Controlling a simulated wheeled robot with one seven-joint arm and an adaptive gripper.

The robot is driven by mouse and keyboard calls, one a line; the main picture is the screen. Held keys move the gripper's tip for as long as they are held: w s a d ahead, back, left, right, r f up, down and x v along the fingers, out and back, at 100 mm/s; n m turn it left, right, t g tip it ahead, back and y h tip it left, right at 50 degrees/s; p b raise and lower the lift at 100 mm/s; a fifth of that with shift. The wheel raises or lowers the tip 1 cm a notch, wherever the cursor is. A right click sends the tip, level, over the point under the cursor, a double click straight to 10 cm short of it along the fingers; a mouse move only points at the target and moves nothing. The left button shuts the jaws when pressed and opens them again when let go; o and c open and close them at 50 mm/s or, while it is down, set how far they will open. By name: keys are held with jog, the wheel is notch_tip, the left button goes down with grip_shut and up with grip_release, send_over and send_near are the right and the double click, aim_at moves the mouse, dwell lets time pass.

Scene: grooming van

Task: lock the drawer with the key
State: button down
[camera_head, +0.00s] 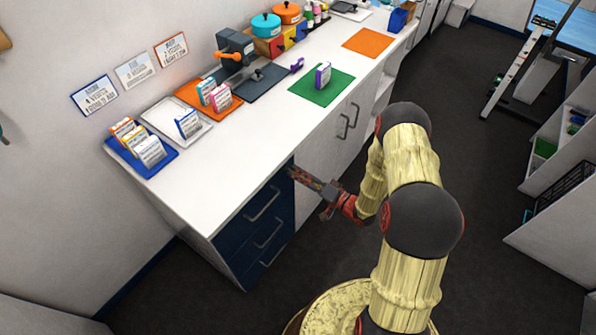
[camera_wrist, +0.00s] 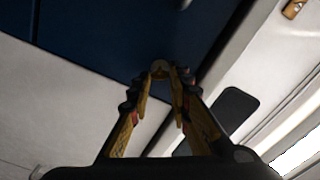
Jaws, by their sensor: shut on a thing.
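The dark blue drawer unit (camera_head: 270,230) stands under the left part of the white counter, with several drawers and grey bar handles. The top drawer (camera_head: 258,207) looks shut. My gripper (camera_head: 293,173) reaches in from the right, its fingertips at the upper right corner of the top drawer's front.
The white counter (camera_head: 235,140) holds several coloured mats and trays with small boxes, including a green mat (camera_head: 321,87). White cupboard doors with grey handles (camera_head: 348,121) adjoin the drawers on the right.

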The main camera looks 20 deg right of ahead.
jog(key=m+p, duration=0.2)
jog(key=m, duration=0.3)
jog(key=shift+f+m, duration=0.1)
jog(key=shift+m, duration=0.2)
dwell(0.5)
jog(key=c, duration=1.6)
grip_release()
jog(key=shift+c, duration=0.2)
jog(key=shift+d, duration=0.1)
jog(key=v, duration=1.2)
jog(key=shift+f, duration=0.1)
